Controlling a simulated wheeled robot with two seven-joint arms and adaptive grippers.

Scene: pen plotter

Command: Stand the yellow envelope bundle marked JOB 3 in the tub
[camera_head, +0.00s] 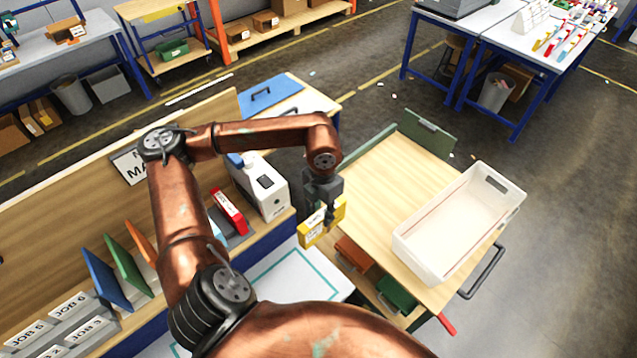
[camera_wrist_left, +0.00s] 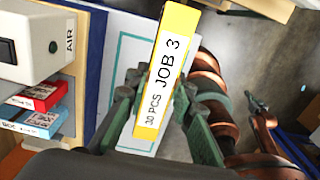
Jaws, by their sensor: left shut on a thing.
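The yellow envelope bundle (camera_head: 316,229) hangs in my left gripper (camera_head: 328,205), over the gap between the white plotter bed and the wooden cart. In the left wrist view the bundle (camera_wrist_left: 163,75) shows a white label reading JOB 3 and 30 PCS. The fingers of the left gripper (camera_wrist_left: 160,98) are shut on it from both sides. The white tub (camera_head: 440,262) stands on the cart top, to the right of the gripper and apart from it. The part of the tub floor in view looks empty.
The wooden cart (camera_head: 385,200) has a green end panel (camera_head: 428,130) and a handle (camera_head: 485,272). A white box-like device (camera_head: 262,190) and a red box (camera_head: 229,210) stand left of the gripper. The cart top between gripper and tub is clear.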

